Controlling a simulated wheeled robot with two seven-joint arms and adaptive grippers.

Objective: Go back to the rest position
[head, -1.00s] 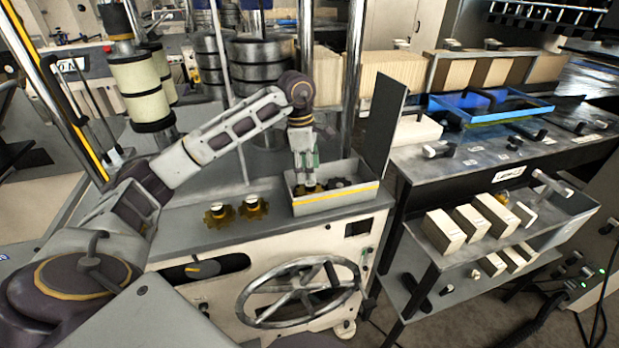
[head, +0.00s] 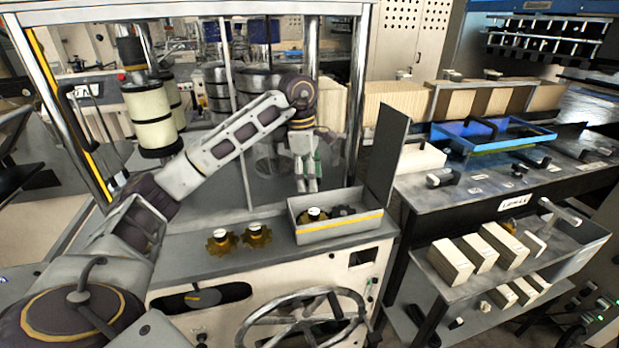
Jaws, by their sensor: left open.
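My left gripper (head: 307,184) is open and empty. It hangs fingers down, a little above and behind the grey open box (head: 342,232) with the yellow stripe. In the box lie a brass gear with a white top (head: 315,214) and a dark gear (head: 343,211). Two more brass gears, a left one (head: 221,242) and a right one (head: 257,236), stand on the grey machine top left of the box. My right gripper is not in view.
Metal posts (head: 357,85) rise behind the machine top. A handwheel (head: 303,322) is on the machine front. A bench with a blue tray (head: 490,136) and a shelf with pale blocks (head: 449,262) are at the right.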

